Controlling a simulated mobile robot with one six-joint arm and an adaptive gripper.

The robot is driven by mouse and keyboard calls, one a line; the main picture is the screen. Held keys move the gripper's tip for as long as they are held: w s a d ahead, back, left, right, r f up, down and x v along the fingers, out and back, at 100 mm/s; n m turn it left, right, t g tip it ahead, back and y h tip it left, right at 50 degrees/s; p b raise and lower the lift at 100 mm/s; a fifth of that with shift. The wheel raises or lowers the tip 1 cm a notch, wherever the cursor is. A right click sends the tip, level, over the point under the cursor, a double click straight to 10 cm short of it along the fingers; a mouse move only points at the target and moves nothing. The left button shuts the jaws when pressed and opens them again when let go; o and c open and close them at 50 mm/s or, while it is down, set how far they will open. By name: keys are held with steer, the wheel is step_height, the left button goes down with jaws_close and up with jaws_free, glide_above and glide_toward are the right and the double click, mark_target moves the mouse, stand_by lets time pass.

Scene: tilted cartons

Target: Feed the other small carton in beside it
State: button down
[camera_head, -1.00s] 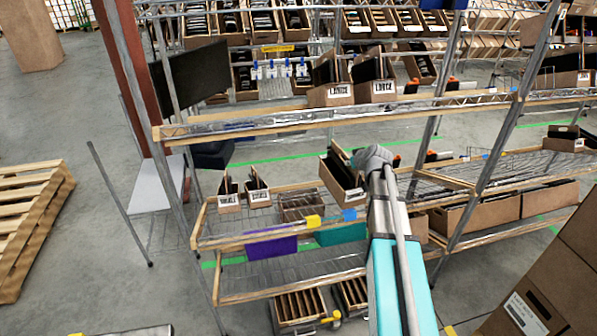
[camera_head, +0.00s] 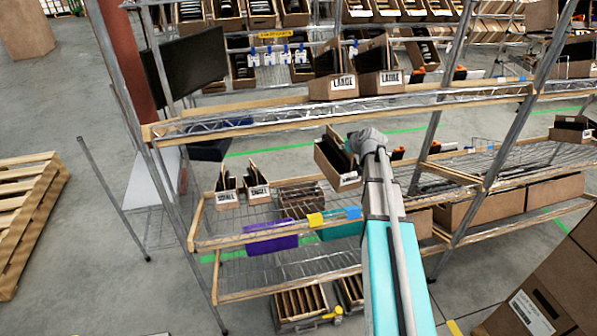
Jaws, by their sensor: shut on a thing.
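My gripper (camera_head: 354,148) is at the end of my turquoise arm, right of centre, mostly hidden behind my wrist. It is shut on an open-topped brown carton (camera_head: 325,161) with dark flat items inside. This carton is tilted and appears held above the lower shelf; its white label is too small to read. Two small cartons stand side by side on the lower shelf to the left: the left small carton (camera_head: 226,200) and the right small carton (camera_head: 257,191). Both have dark items inside and labels that seem to read SMALL.
Two cartons labelled LARGE (camera_head: 344,85) stand on the upper shelf, whose wooden front rail (camera_head: 250,127) lies above my gripper.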

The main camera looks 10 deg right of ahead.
steer(key=shift+d, duration=0.2)
stand_by(0.3)
steer(key=s+a+g+p, duration=0.2)
steer(key=s+a, duration=0.4)
steer(key=a, duration=0.4)
steer(key=s+a+m+g+h+p, duration=0.1)
steer(key=s+a+g+p, duration=0.2)
steer(key=s+a, duration=0.3)
steer(key=a+p, duration=0.1)
steer(key=a, duration=0.3)
steer(key=shift+a+r, duration=0.3)
steer(key=shift+r, duration=0.05)
steer(key=shift+w+f, duration=0.1)
